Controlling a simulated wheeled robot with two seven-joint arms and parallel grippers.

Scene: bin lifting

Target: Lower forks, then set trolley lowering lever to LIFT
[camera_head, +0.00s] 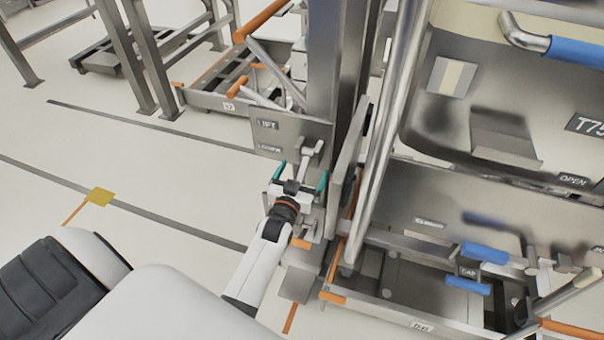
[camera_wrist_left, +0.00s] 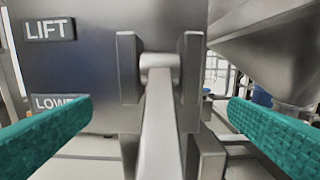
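The trolley lowering lever (camera_wrist_left: 158,125) is a pale grey bar pivoted between two metal brackets; it also shows in the head view (camera_head: 311,158). In the left wrist view it points down toward the camera. The LIFT label (camera_wrist_left: 50,29) is at upper left and the partly covered LOWER label (camera_wrist_left: 52,102) is below it. My left gripper (camera_head: 301,174) is open, its teal fingers spread on either side of the lever, with gaps showing on both sides in the left wrist view (camera_wrist_left: 160,103). The forks cannot be made out clearly. My right gripper is not in view.
A steel column (camera_head: 325,70) rises just behind the lever. A large metal bin (camera_head: 475,110) and a tubular rail (camera_head: 385,130) stand close on the right. Blue handles (camera_head: 484,253) sit at lower right. Open floor (camera_head: 150,215) lies to the left.

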